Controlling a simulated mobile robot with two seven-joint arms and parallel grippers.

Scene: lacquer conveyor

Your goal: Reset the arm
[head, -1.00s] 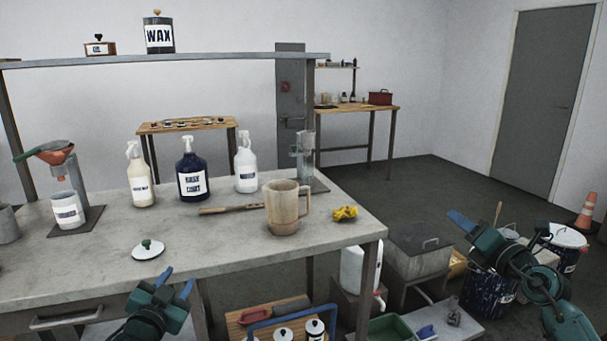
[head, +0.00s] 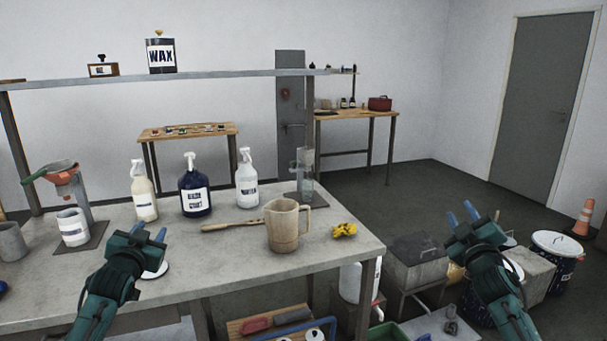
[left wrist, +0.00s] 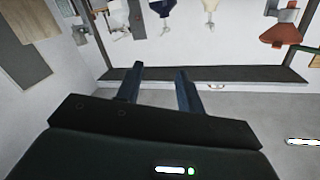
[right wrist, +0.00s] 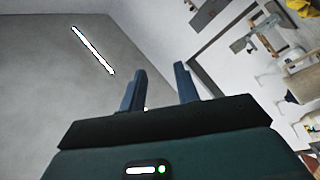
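My left gripper (head: 149,234) is raised over the front left of the grey workbench, with its two blue fingers apart and nothing between them. Those fingers also show apart in the left wrist view (left wrist: 158,88). It partly covers a white lid (head: 156,270) on the bench. My right gripper (head: 464,220) is raised in the air to the right of the bench, with its fingers apart and empty. The right wrist view (right wrist: 163,90) shows the same open fingers.
The workbench (head: 225,274) holds spray bottles (head: 194,196), a tan mug (head: 283,228), a brush (head: 232,225), a yellow cloth (head: 344,230) and a white can (head: 73,228). A shelf (head: 220,76) spans above it. A metal box (head: 418,262) and buckets stand at the right.

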